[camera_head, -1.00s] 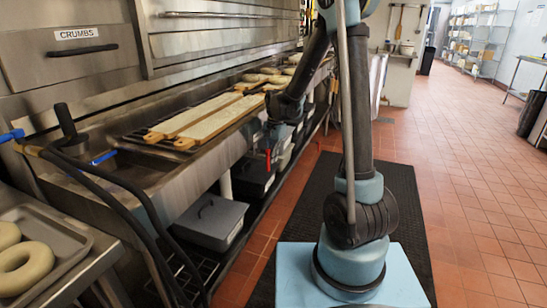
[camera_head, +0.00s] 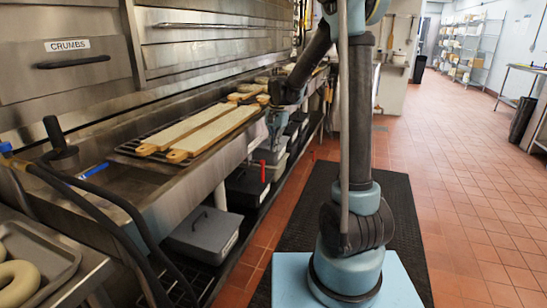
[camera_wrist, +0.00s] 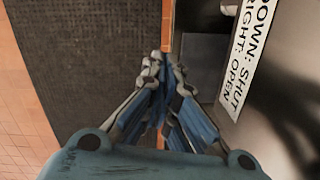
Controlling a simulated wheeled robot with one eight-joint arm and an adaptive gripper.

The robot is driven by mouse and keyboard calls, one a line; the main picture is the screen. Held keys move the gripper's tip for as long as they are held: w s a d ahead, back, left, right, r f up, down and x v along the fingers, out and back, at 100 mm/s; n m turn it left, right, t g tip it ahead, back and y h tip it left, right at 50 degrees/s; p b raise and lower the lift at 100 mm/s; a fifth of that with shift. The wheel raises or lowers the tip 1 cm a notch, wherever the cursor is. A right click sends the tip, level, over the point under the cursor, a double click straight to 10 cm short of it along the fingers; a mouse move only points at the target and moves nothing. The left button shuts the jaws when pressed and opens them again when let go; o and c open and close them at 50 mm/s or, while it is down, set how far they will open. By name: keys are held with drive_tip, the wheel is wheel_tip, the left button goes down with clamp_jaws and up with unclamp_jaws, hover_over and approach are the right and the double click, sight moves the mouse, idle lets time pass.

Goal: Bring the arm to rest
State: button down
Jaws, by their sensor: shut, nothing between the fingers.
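My arm stands on its light blue base in the head view, its upper link upright and its forearm bent over to the left. My gripper (camera_head: 274,128) hangs down at the front edge of the steel counter (camera_head: 196,188), small and partly dark in that view. In the wrist view my gripper (camera_wrist: 166,68) has its fingertips close together, with nothing held. Below it in the wrist view are the dark floor mat (camera_wrist: 85,60) and a steel panel with a white label (camera_wrist: 246,55), to the right of the fingers.
Two long boards (camera_head: 215,130) lie on a rack on the counter. A tray (camera_head: 50,250) with bagels (camera_head: 18,282) is at the lower left, near black hoses. Grey lidded bins (camera_head: 205,233) sit under the counter. A red handle (camera_head: 263,171) hangs below the counter edge. The tiled floor at right is clear.

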drive_tip(key=s+d+r+n+t, duration=0.1)
drive_tip(key=s+d+r+n, duration=0.15)
drive_tip(key=s+d, duration=0.5)
drive_tip(key=s+d+r+n, duration=0.1)
drive_tip(key=s+d+r, duration=0.35)
drive_tip(key=s, duration=0.55)
drive_tip(key=s+d+f+n+t, duration=0.1)
drive_tip(key=s+d+f, duration=0.2)
drive_tip(key=s, duration=0.5)
drive_tip(key=s+d+f+n, duration=0.2)
drive_tip(key=s+d+f, duration=0.2)
drive_tip(key=s, duration=0.5)
drive_tip(key=shift+d+f+t+h, duration=0.2)
drive_tip(key=shift+f+t+h, duration=0.2)
drive_tip(key=shift+f, duration=0.85)
